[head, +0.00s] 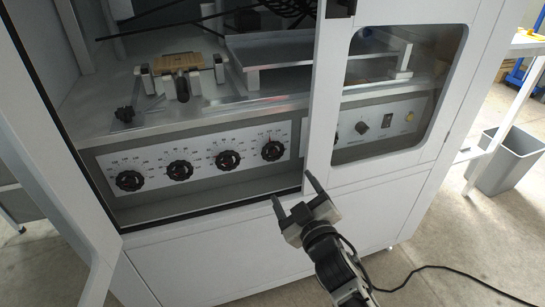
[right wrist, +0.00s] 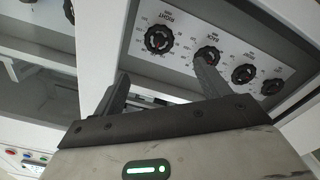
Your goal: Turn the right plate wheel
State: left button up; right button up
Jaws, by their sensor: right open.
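Several black dial wheels sit in a row on the white scaled panel inside the machine. The right plate wheel (head: 272,150) looks to be the rightmost in the head view. In the right wrist view, where the panel shows upside down, it is the leftmost wheel (right wrist: 158,38), with small lettering that seems to read "RIGHT". My right gripper (head: 292,186) is open and empty, below and slightly right of that wheel and apart from it. Its two fingers (right wrist: 161,75) point toward the panel in the right wrist view, one overlapping the neighbouring wheel (right wrist: 208,56). My left gripper is not in view.
The white door frame (head: 318,100) stands upright just right of the wheel. An open door (head: 50,150) is at the left. A lower ledge (head: 215,198) runs beneath the panel. A metal tray (head: 270,48) lies above. A grey bin (head: 510,160) stands at the far right.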

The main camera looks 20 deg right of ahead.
aim_at(273, 152)
jog(key=w, duration=0.4)
jog(key=w+b, duration=0.1)
jog(key=w, duration=0.4)
jog(key=w+b, duration=0.1)
jog(key=w, duration=0.4)
jog(key=shift+w+a, duration=0.1)
jog(key=shift+a, duration=0.15)
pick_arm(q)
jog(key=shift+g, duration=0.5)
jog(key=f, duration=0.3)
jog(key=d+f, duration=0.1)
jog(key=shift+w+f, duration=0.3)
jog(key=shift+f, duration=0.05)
pick_arm(e)
jog(key=shift+w+r, duration=0.1)
jog(key=shift+w, duration=0.3)
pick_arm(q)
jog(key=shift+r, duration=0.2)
pick_arm(e)
jog(key=c, duration=1)
